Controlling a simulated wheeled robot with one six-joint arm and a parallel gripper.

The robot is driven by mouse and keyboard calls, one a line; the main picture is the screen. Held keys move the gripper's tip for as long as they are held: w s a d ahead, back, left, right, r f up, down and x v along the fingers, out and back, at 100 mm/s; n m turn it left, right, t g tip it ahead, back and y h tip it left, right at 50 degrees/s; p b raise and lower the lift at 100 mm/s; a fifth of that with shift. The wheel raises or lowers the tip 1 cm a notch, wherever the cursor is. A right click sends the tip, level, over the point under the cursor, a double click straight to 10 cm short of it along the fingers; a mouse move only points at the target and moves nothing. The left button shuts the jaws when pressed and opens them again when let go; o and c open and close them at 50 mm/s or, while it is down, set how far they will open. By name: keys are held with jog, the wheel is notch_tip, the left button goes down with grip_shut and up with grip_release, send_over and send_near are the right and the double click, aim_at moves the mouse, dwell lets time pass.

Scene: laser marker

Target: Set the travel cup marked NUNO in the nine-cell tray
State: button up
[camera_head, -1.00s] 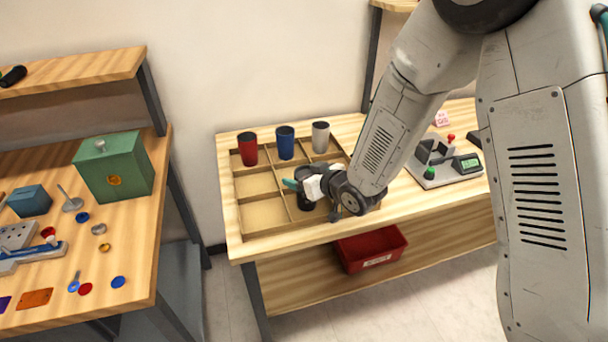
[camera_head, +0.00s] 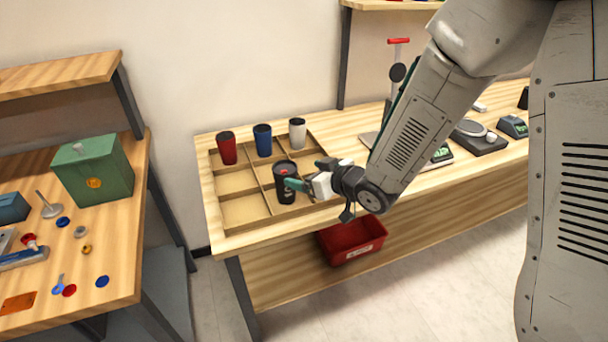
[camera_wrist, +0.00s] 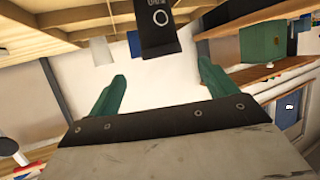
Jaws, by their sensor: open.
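A black travel cup (camera_head: 284,168) stands upright in the nine-cell tray (camera_head: 243,210), in what looks like the front-middle cell. In the wrist view the cup (camera_wrist: 158,35) appears upside down, with a white ring and lettering cut off by the picture's top edge, so I cannot read the full name. My gripper (camera_head: 298,184) is beside the cup on its right, at tray height. Its two teal fingers (camera_wrist: 160,72) are open with nothing between them; the cup lies just beyond the fingertips. Red (camera_head: 227,148), blue (camera_head: 263,140) and white (camera_head: 297,133) cups stand in the back row.
A red bin (camera_head: 350,242) sits below the table's front edge. A scale (camera_head: 478,137) and other devices stand on the table to the right of my arm. A side bench with a green box (camera_head: 95,170) is at left. The tray's left column is empty in front.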

jog(key=s+d+r+m+g+h, duration=0.1)
jog(key=s+d+r+m+h, duration=0.2)
jog(key=s+d+r+h, duration=0.5)
jog(key=s+d+r+m+g+h, duration=0.1)
jog(key=d+r+m+g, duration=0.15)
jog(key=d, duration=0.85)
jog(key=s+d+r+m+g, duration=0.1)
jog(key=s+d+r+g, duration=0.1)
jog(key=s, duration=0.9)
jog(key=s+d+r+m+g, duration=0.1)
jog(key=s+d+r+g, duration=0.1)
jog(key=s, duration=1)
notch_tip(320, 180, up, 2)
jog(key=shift+m+g, duration=0.35)
jog(key=shift+g, duration=0.4)
